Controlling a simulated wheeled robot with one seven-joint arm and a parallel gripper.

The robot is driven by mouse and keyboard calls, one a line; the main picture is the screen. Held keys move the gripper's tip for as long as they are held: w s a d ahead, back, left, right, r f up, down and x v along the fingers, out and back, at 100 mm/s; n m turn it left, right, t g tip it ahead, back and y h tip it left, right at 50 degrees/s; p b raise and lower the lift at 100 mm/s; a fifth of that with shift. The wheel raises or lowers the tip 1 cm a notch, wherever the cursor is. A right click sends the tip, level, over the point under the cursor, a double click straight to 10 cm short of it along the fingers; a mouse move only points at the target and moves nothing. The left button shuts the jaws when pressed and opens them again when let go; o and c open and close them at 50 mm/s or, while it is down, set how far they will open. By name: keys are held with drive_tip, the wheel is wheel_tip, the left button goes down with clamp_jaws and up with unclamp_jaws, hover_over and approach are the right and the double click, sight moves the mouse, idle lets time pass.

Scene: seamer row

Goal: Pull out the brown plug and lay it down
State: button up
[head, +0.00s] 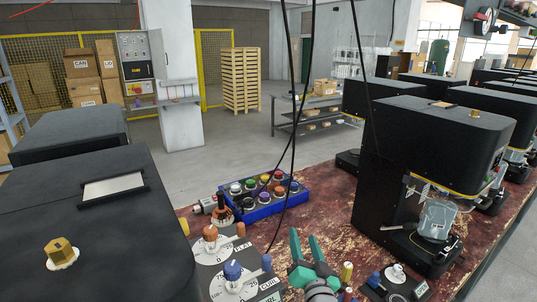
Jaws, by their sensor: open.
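My gripper (305,245) has teal fingers, apart and with nothing visible between them, low in the head view over the workbench. I cannot tell for certain which thing is the brown plug. An orange-brown knob-like piece (210,233) stands upright on a white dial plate (204,251), left of my gripper. A small brown upright piece (241,230) is beside that plate. A dark piece with a brownish top (221,204) stands behind them, near the blue tray. A blue knob (233,270) sits on a nearer dial plate.
A blue tray (263,211) of several coloured round caps lies behind my gripper. Black cables (292,130) hang across the middle. Large black machines (420,135) stand right and left. Small coloured pieces (347,271) sit close right. Bare red-brown benchtop (318,206) lies beyond the gripper.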

drive_tip(key=w+d+r+n+y, duration=0.1)
drive_tip(key=w+r+n+y, duration=0.15)
drive_tip(key=r, duration=1.55)
drive_tip(key=w+d+r+n+y, duration=0.1)
drive_tip(key=r+n+y, duration=0.2)
drive_tip(key=r, duration=1.6)
drive_tip(key=s+a+r+n+g, duration=0.1)
drive_tip(key=s+a+r+n, duration=0.1)
drive_tip(key=s+r, duration=0.4)
drive_tip(key=s+a+r+n+g+y, duration=0.1)
drive_tip(key=s+r, duration=0.5)
drive_tip(key=r, duration=0.7)
drive_tip(key=s+a+r+n+g+y, duration=0.1)
drive_tip(key=s+a+r+n, duration=0.2)
drive_tip(key=s+r, duration=0.3)
wheel_tip(320, 180, up, 4)
drive_tip(key=shift+s+a+f, duration=0.15)
drive_tip(key=shift+s+a, duration=0.1)
drive_tip(key=shift+w, duration=0.1)
drive_tip(key=shift+x, duration=4.45)
drive_tip(key=shift+a+f, duration=0.1)
drive_tip(key=shift+a, duration=0.05)
